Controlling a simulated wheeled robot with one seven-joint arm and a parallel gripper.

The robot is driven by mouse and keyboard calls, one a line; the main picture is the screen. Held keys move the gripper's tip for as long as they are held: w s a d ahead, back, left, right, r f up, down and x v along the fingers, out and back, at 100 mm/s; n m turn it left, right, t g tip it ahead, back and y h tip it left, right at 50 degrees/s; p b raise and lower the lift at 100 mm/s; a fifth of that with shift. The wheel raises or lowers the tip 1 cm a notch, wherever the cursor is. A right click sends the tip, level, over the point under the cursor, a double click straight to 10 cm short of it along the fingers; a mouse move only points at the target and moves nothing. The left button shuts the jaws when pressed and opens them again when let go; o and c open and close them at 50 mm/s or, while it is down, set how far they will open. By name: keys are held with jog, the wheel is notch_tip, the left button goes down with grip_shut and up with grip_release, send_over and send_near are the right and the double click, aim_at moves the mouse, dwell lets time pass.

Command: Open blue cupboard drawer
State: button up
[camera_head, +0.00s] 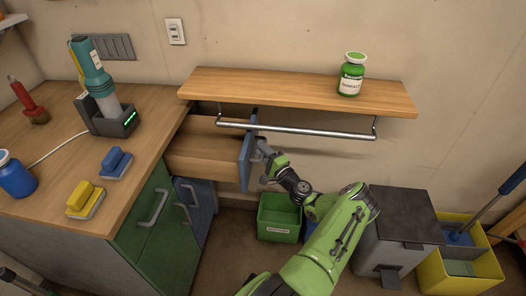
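The blue-fronted cupboard drawer (245,166) stands pulled out to the right from under the wooden counter. Its pale wooden side (203,163) is exposed. My gripper (262,158) is at the outer face of the blue front, at the handle's place. The fingers are small and overlap the handle area, so I cannot tell if they are closed on it. My green arm reaches up from the bottom of the view. Below the drawer is a blue cupboard door (196,207), beside a green one (148,217) with a grey handle.
A wooden shelf (290,90) with a metal rail (300,130) hangs above and to the right of the drawer; a green jar (352,75) stands on it. A green bin (279,218) is on the floor below. A grey bin (402,230) and yellow bin (458,268) stand right.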

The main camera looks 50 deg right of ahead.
jog(key=shift+o, duration=0.4)
jog(key=shift+s, duration=0.1)
jog(key=p+v, duration=0.3)
jog(key=v, duration=1.2)
jog(key=shift+s, duration=0.2)
jog(key=shift+a+f, duration=0.1)
